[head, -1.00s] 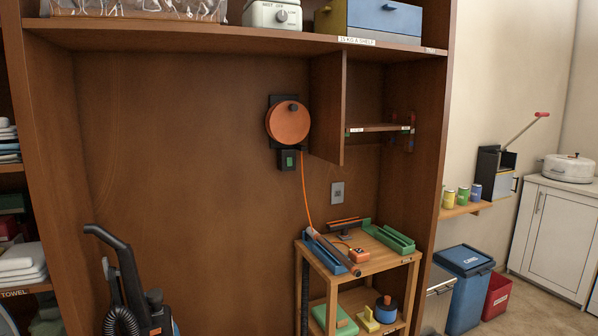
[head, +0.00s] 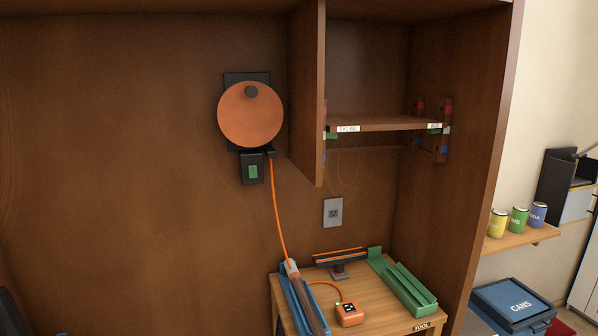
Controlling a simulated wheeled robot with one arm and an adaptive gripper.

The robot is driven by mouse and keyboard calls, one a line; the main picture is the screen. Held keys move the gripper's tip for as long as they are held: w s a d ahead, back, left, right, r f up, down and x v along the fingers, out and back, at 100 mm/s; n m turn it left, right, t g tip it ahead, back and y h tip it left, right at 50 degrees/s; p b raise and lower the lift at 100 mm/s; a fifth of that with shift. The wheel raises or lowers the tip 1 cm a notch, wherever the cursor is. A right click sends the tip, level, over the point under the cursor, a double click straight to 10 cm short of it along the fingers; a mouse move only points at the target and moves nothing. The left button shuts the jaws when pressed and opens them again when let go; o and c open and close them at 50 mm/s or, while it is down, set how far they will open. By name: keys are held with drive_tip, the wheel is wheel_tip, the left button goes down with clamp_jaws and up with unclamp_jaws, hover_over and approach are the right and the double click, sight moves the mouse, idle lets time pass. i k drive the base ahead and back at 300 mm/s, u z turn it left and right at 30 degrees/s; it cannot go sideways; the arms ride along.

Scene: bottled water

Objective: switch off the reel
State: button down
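The reel (head: 250,115) is an orange disc with a dark knob, mounted on a black plate on the brown back panel in the head view. Just below it is a black switch box (head: 252,169) with a green rocker (head: 253,172). An orange cord (head: 277,205) hangs from beside the switch box down to a tool in a blue holder (head: 298,300) on the small table. My gripper is not in view.
A wooden tool table (head: 375,310) stands below, with a green tray (head: 404,284) and a small orange box (head: 349,314). A vertical divider (head: 307,95) and a small shelf (head: 385,124) jut out right of the reel. The panel left of the reel is clear.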

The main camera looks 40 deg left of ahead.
sight(252, 169)
drive_tip(key=i, duration=1.35)
drive_tip(key=u, duration=3.55)
drive_tip(key=i, duration=0.5)
